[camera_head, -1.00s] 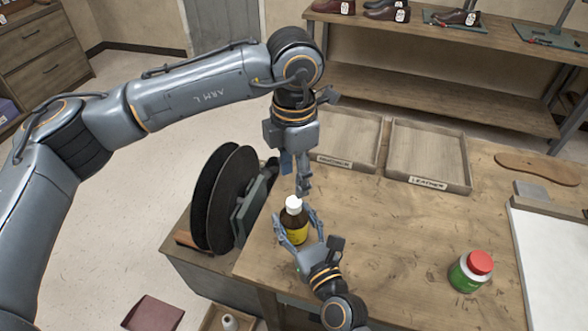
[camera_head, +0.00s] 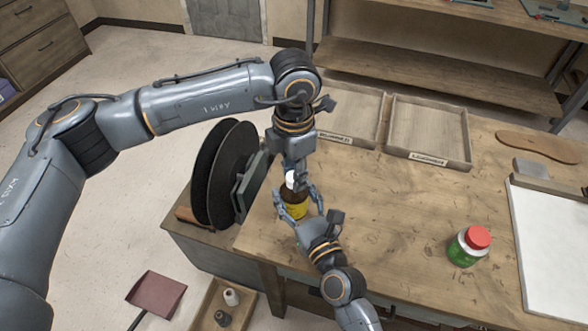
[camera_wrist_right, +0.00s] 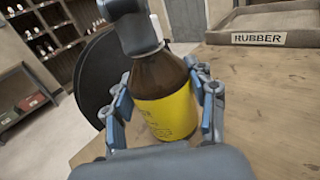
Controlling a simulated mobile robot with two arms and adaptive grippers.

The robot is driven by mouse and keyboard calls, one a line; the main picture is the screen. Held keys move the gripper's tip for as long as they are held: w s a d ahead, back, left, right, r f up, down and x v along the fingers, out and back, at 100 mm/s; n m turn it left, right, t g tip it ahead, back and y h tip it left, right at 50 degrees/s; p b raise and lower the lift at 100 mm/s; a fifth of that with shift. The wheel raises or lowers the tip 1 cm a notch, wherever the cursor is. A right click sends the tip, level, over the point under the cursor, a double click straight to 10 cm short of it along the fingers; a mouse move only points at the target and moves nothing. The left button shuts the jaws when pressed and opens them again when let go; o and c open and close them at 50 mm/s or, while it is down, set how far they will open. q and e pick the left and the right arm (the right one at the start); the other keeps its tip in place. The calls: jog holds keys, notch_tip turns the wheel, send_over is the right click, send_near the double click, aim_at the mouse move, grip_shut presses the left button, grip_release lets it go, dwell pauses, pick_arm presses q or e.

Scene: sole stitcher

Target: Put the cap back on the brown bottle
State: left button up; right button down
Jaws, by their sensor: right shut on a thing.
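The brown bottle (camera_head: 294,205) with a yellow label stands on the bench near its left end. It also shows in the right wrist view (camera_wrist_right: 165,100). My right gripper (camera_head: 297,200) is shut around the bottle's body, a finger on each side. The white cap (camera_head: 291,180) is at the top of the bottle, partly hidden; whether it is seated on the neck is unclear. My left gripper (camera_head: 296,174) points down at the cap from above. One of its fingers covers part of the bottle top in the right wrist view, and its jaw opening is hidden.
A green jar with a red lid (camera_head: 468,246) stands to the right. Two wooden trays (camera_head: 428,160) lie at the back. Black discs (camera_head: 225,175) stand close on the left. A white board (camera_head: 550,240) lies at right. The bench middle is clear.

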pick_arm(q)
grip_shut()
jog(key=o, duration=0.8)
grip_release()
jog(key=shift+c, duration=0.2)
notch_tip(320, 180, up, 12)
